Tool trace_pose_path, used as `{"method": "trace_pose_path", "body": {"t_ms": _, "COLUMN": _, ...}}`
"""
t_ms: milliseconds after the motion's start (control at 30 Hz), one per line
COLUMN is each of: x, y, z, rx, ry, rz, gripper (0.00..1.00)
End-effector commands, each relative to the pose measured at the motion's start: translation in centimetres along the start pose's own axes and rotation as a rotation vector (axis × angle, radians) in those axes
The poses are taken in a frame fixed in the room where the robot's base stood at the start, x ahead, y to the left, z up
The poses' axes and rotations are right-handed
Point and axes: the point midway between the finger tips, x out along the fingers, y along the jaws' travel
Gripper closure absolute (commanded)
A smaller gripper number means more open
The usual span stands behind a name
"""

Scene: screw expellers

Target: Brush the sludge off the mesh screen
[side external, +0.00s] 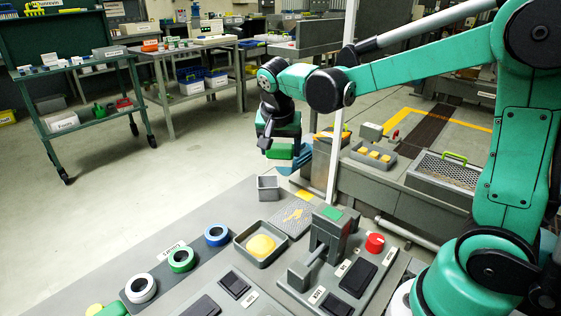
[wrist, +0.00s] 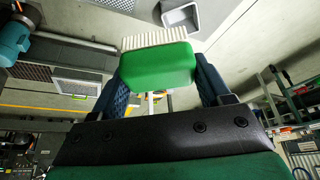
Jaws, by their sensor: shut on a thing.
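My gripper (side external: 282,154) is shut on a green brush (side external: 279,151) and holds it in the air, above and behind the bench. In the wrist view, the brush's green block (wrist: 157,68) sits between the fingers, with pale bristles (wrist: 153,37) along its far side. The mesh screen (side external: 292,229) lies on the bench, in front of and below the gripper. A patch of yellow sludge (side external: 293,214) is on it. The brush is well apart from the screen.
A tray (side external: 240,243) with a yellow mound stands beside the screen. A small grey bin (side external: 268,189) is behind it. A grey press-like fixture (side external: 327,232) and red knob (side external: 375,243) stand to the right. Blue, green and white rings (side external: 181,260) lie front left. A pale post (side external: 342,120) rises near the gripper.

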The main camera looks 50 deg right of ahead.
Motion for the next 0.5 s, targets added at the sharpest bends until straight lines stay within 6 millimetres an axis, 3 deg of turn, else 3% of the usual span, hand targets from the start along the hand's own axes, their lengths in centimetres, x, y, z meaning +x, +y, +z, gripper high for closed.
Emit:
{"method": "trace_pose_path", "body": {"t_ms": 200, "x": 2.4, "y": 4.2, "z": 0.7, "rx": 0.406, "ry": -0.001, "rz": 0.169, "gripper": 0.72}}
{"method": "trace_pose_path", "body": {"t_ms": 500, "x": 3.5, "y": 5.7, "z": 1.3, "rx": 0.552, "ry": -0.002, "rz": 0.227, "gripper": 0.72}}
